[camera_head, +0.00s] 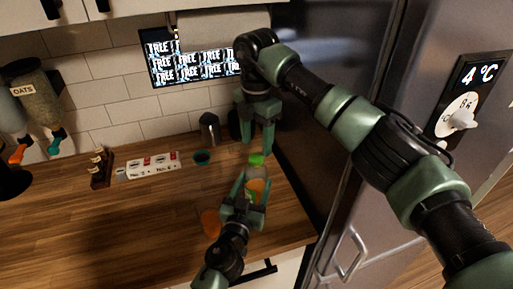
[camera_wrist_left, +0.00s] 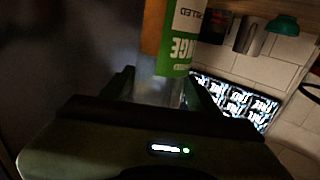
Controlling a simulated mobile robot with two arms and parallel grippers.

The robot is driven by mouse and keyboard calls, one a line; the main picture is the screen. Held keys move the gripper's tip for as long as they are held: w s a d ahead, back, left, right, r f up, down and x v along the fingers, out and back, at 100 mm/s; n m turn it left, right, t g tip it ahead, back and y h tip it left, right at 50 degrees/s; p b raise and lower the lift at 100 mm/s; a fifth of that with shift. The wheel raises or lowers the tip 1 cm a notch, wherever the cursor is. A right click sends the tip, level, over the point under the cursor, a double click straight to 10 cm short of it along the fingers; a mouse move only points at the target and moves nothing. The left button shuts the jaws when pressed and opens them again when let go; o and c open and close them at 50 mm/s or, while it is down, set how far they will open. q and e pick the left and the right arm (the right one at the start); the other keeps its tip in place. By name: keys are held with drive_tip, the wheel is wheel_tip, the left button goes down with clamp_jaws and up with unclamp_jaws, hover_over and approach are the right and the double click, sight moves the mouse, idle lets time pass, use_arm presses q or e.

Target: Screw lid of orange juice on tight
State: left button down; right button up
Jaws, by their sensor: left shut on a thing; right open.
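I cannot tell how tightly the lid sits. My left gripper (camera_head: 244,190) is shut on the bottle's body from the front. In the left wrist view the bottle (camera_wrist_left: 180,45), with its green and white label, is between the fingers (camera_wrist_left: 160,92), and its lid is not visible. My right gripper (camera_head: 262,140) is open and points down just above the lid. I cannot tell whether its fingertips touch the lid.
An orange object (camera_head: 210,222) lies on the wooden counter (camera_head: 130,235) left of my left gripper. The fridge (camera_head: 330,110) rises close on the right. The counter's left front is clear.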

drive_tip(key=shift+c, duration=0.4)
drive_tip(key=n, duration=0.4)
drive_tip(key=shift+r, duration=0.15)
drive_tip(key=n, duration=0.5)
drive_tip(key=shift+r, duration=0.15)
drive_tip(key=n, duration=0.4)
drive_tip(key=shift+r, duration=0.2)
drive_tip(key=n, duration=0.5)
drive_tip(key=shift+r, duration=0.15)
drive_tip(key=n, duration=0.5)
drive_tip(key=shift+r, duration=0.15)
drive_tip(key=n, duration=0.4)
drive_tip(key=shift+r+n, duration=0.15)
drive_tip(key=shift+n, duration=0.15)
drive_tip(key=n, duration=0.4)
drive_tip(key=shift+r, duration=0.1)
drive_tip(key=n, duration=0.3)
drive_tip(key=shift+r, duration=0.1)
